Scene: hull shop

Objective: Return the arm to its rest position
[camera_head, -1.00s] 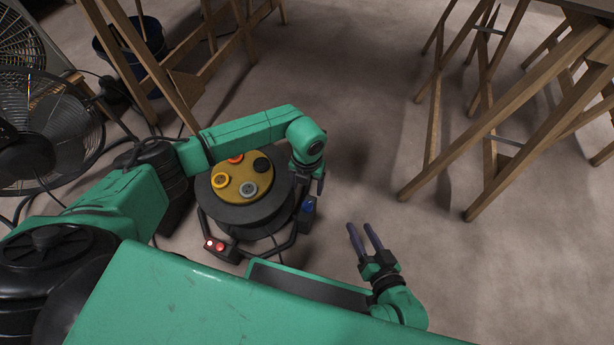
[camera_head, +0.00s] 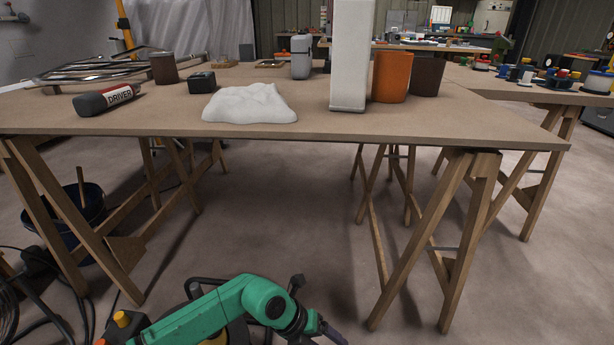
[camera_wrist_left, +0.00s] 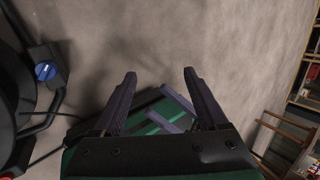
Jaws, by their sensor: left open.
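My left arm comes in from the lower left in the head view, green and bent, low in front of the workbench. Its gripper is dark and partly cut off at the bottom edge there. In the left wrist view my left gripper (camera_wrist_left: 158,76) has its two dark fingers spread apart with nothing between them. Just beyond them, two purple-grey fingers of my right gripper (camera_wrist_left: 170,110) show apart and empty, partly hidden by the left fingers. The right gripper cannot be made out in the head view.
A wooden workbench (camera_head: 300,128) on trestles stands ahead, bearing a white mound (camera_head: 248,103), a tall white block (camera_head: 349,60), an orange pot (camera_head: 390,76) and a driver case (camera_head: 106,98). A blue-knobbed device (camera_wrist_left: 46,72) is left in the wrist view. Bare floor (camera_head: 270,220) lies under the bench.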

